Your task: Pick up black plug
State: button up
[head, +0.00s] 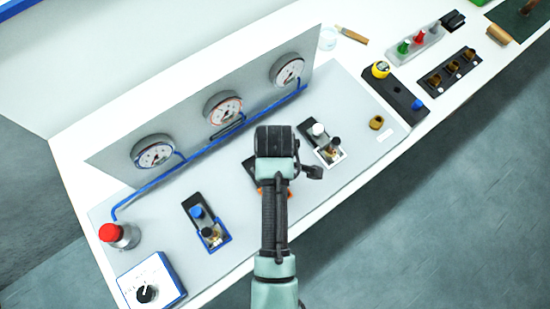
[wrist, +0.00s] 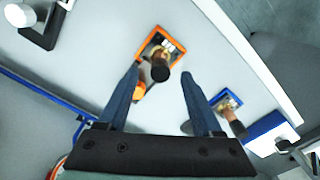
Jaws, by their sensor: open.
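A round black plug (wrist: 160,74) shows in the wrist view on a brass fitting, beside an orange-rimmed holder (wrist: 176,37). It appears between the fingertips of my gripper (wrist: 160,72), which is open and empty. The fingers do not visibly touch it, and I cannot tell the depth gap. An orange cap (wrist: 139,91) is close to the left finger. In the head view my gripper (head: 275,190) is over the grey panel and hides most of this holder. Similar black tops show on the white-rimmed holder (head: 329,157) and the blue-rimmed holder (head: 224,240).
Three gauges (head: 222,108) and a blue pipe (head: 180,169) stand behind the panel. A red button (head: 109,232) and a black-knobbed box (head: 150,286) are at the left. A black block with a yellow dial (head: 381,69) and a plug rack (head: 415,45) are at the right.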

jog(key=shift+f, duration=1.6)
grip_shut()
